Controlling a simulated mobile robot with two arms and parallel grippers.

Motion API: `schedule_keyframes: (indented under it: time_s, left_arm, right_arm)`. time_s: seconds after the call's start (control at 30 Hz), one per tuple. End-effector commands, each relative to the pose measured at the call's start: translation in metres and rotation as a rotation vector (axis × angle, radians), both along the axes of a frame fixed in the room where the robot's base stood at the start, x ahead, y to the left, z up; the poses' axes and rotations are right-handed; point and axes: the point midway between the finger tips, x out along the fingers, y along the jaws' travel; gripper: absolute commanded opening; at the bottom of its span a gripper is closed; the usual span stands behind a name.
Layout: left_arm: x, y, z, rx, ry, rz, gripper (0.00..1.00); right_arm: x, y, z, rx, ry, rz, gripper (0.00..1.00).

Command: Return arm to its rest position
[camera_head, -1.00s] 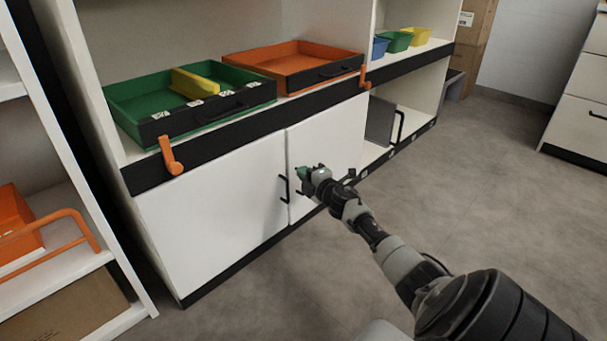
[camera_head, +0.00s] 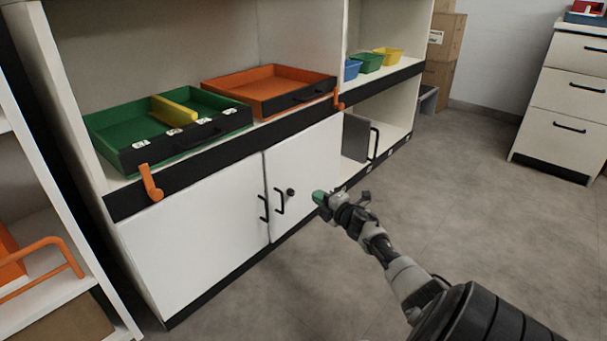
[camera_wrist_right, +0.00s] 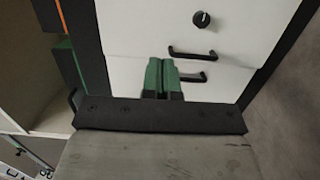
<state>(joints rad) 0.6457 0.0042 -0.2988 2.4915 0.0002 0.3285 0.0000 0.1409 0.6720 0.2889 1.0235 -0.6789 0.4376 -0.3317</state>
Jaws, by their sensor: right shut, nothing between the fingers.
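My right gripper (camera_head: 319,197) has green fingertips and is shut with nothing between them. It is in front of the right cabinet door (camera_head: 306,178), to the right of the black door handles (camera_head: 279,201). In the right wrist view, the shut green fingers (camera_wrist_right: 162,76) point toward the white doors, with a black handle (camera_wrist_right: 193,54) and a round black knob (camera_wrist_right: 201,19) beyond them. I cannot tell the exact gap to the door. My left gripper is not in view.
A green tray (camera_head: 105,124) with a yellow divider and an orange tray (camera_head: 225,85) sit on the shelf above the doors. Small bins (camera_head: 369,63) stand farther right. A drawer unit (camera_head: 564,103) stands at the right. The grey floor (camera_head: 465,190) between is clear.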

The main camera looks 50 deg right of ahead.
Motion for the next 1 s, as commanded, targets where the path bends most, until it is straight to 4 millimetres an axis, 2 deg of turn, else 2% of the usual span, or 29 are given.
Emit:
schedule_keyframes:
  time_s: [0.13,0.4,0.47,0.57,0.67,0.77,0.8,0.87,0.9,1.0]
  left_arm:
    - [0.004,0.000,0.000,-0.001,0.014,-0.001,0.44]
    - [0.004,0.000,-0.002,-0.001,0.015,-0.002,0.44]
    - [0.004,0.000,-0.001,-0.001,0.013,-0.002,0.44]
    - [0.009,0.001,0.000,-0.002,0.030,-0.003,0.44]
    - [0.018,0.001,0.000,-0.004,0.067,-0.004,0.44]
    - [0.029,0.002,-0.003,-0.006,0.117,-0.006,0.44]
    - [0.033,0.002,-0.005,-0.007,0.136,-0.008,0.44]
    - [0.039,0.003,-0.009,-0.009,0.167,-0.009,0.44]
    - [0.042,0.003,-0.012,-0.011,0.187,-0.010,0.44]
    - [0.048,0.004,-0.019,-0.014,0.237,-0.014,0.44]
  right_arm:
    - [-0.010,-0.011,0.001,0.000,0.000,0.000,0.00]
    - [-0.013,-0.014,0.000,-0.001,-0.001,0.001,0.00]
    - [-0.012,-0.011,0.001,0.002,-0.002,0.006,0.00]
    - [-0.008,0.010,0.007,0.027,-0.022,0.050,0.00]
    - [0.000,0.060,0.022,0.086,-0.067,0.153,0.00]
    - [0.002,0.130,0.044,0.186,-0.132,0.297,0.00]
    - [0.001,0.160,0.054,0.232,-0.160,0.359,0.00]
    - [-0.004,0.202,0.071,0.307,-0.203,0.447,0.00]
    - [-0.009,0.231,0.084,0.359,-0.232,0.506,0.00]
    - [-0.028,0.296,0.120,0.497,-0.308,0.647,0.00]
